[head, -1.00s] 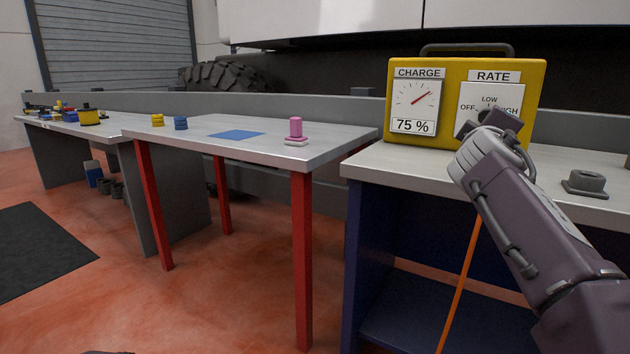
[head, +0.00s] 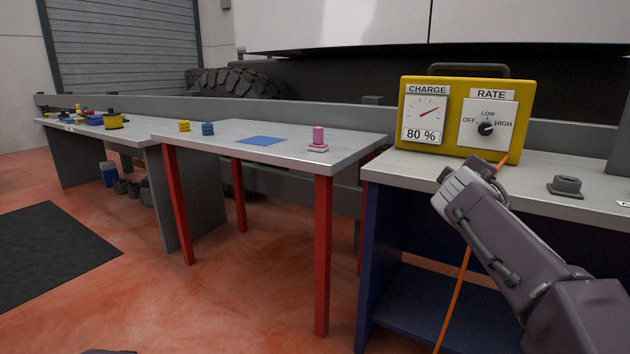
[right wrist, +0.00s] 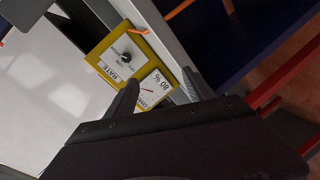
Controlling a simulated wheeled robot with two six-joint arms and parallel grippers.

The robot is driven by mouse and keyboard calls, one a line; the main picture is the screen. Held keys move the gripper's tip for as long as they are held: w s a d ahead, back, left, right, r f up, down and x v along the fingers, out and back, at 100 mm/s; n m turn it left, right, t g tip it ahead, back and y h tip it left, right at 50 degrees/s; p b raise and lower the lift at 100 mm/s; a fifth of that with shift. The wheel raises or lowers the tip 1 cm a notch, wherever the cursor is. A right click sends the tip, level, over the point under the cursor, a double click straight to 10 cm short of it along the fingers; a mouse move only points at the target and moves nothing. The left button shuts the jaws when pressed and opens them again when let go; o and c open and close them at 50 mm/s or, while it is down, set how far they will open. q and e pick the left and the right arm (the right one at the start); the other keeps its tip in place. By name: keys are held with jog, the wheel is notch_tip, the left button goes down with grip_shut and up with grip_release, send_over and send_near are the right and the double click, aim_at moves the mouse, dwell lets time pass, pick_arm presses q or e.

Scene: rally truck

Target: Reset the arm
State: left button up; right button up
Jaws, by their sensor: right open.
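My right arm comes in from the lower right of the head view. Its gripper (head: 473,173) is in front of the workbench edge, below the yellow charger box, apart from it. In the right wrist view the gripper's two dark fingers (right wrist: 170,88) are spread with nothing between them. The yellow charger box (head: 466,148) stands on the bench; its gauge reads 80 % and its rate knob (head: 486,129) is now uncovered. The charger also shows in the right wrist view (right wrist: 103,50). My left gripper is not in view.
The charger bench (head: 404,166) has a grey holder (head: 566,186) at right. An orange cable (head: 457,297) hangs in front of the bench.

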jog(key=s+a+f+m+g+y+p, duration=0.1)
jog(key=s+a+f+g+y+p, duration=0.2)
jog(key=f, duration=0.8)
jog(key=s+a+f+m+g+y+p, duration=0.1)
jog(key=s+a+f+g+p, duration=0.25)
jog(key=f, duration=0.75)
jog(key=s+a+f+m+g+y, duration=0.2)
jog(key=s+a+f+g, duration=0.1)
jog(key=s+f, duration=0.6)
jog(key=s+a+f+m+g+y, duration=0.1)
jog(key=s+a+f+m+g, duration=0.35)
jog(key=s, duration=0.75)
notch_tip(320, 180, up, 36)
jog(key=d+n+t+p, duration=0.1)
jog(key=p, duration=3.6)
jog(key=shift+w+d+r+t, duration=0.15)
jog(key=shift+w+d+t, duration=0.05)
jog(key=shift+w+t, duration=0.15)
